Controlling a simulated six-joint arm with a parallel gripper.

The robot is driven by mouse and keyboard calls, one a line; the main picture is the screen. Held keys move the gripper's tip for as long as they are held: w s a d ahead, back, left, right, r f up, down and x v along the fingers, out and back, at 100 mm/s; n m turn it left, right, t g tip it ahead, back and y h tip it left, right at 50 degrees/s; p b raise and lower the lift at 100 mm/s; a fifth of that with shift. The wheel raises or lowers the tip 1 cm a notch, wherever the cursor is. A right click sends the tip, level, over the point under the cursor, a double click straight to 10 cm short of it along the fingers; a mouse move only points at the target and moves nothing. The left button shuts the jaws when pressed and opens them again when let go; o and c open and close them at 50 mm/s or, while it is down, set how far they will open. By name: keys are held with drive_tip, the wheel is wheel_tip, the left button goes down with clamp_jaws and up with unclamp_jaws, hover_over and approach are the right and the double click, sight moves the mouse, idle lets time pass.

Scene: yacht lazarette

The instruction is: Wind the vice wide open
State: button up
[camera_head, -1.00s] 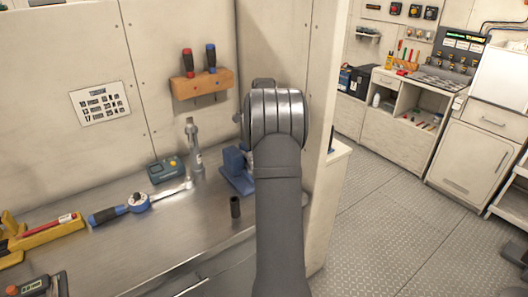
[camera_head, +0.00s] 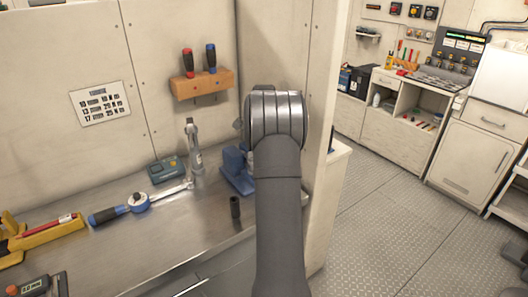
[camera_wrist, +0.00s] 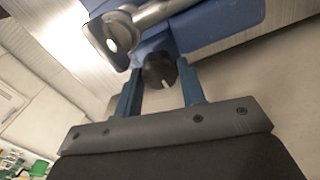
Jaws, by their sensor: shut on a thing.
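The blue vice (camera_head: 238,168) stands on the steel bench beside the side panel, partly hidden behind my arm in the head view. In the wrist view its blue body (camera_wrist: 222,22) fills the top, with a silver rod (camera_wrist: 160,12) crossing in front at upper left. A dark round knob (camera_wrist: 158,73) with a white mark sits between the fingertips of my gripper (camera_wrist: 163,84). My gripper is shut on this knob. The head view hides my gripper behind my arm. The vice's jaw gap cannot be made out.
On the bench are a dark socket (camera_head: 235,207), an upright grey tool (camera_head: 194,146), a blue-grey box (camera_head: 166,169) and a ratchet wrench (camera_head: 138,202). A wooden screwdriver rack (camera_head: 202,83) hangs above. The side panel (camera_head: 325,130) rises close to my arm.

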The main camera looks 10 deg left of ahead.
drive_tip(key=shift+n, duration=1.3)
drive_tip(key=o, duration=1)
drive_tip(key=shift+r, duration=0.15)
wheel_tip(320, 180, up, 17)
drive_tip(key=shift+r, duration=0.1)
